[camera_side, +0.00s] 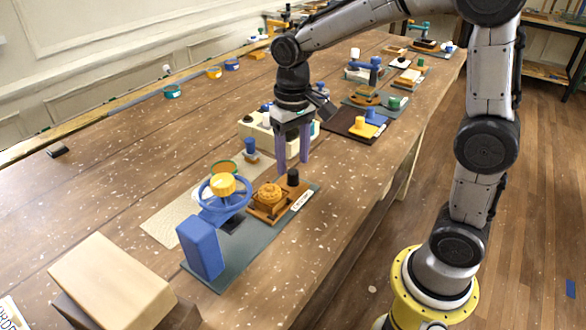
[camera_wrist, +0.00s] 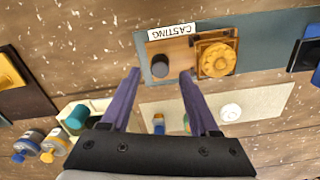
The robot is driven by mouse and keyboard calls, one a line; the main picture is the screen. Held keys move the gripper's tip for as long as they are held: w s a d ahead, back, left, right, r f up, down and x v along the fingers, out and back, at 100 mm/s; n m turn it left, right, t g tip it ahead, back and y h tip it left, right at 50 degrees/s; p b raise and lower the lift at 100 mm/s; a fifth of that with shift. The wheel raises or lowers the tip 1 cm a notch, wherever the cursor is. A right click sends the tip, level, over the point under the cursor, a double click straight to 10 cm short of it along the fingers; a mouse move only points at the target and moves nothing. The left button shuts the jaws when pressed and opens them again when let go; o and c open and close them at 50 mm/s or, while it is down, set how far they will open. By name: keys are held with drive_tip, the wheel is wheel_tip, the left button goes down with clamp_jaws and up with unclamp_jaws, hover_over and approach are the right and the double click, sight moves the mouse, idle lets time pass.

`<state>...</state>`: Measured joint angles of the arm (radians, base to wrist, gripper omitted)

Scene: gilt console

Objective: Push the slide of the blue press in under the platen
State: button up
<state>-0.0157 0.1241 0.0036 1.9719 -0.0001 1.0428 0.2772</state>
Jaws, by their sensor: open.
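The blue press (camera_side: 201,248) stands at the near end of a grey-green base, with a blue handwheel (camera_side: 239,206) and yellow hub on top. Its platen is hidden or not distinguishable. The wooden slide (camera_side: 268,214) lies out on the base beside the press, bearing a round orange-brown casting block (camera_side: 268,196); it also shows in the wrist view (camera_wrist: 181,50). A black knob (camera_side: 293,177) stands at its outer end. My gripper (camera_side: 293,168) is open and empty, its purple fingers either side of the knob (camera_wrist: 160,67) in the wrist view; contact is unclear.
A pale mat (camera_side: 172,226) lies beside the base, with a green-rimmed orange pot (camera_side: 225,168) near it. A blue-topped bottle (camera_side: 250,149) and a cream box (camera_side: 262,132) stand behind. A wooden block (camera_side: 110,278) is in the near left corner. Other stations line the bench's far end.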

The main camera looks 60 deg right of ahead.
sight(293, 171)
drive_tip(key=shift+f, duration=1.75)
clamp_jaws()
drive_tip(key=shift+r, duration=0.1)
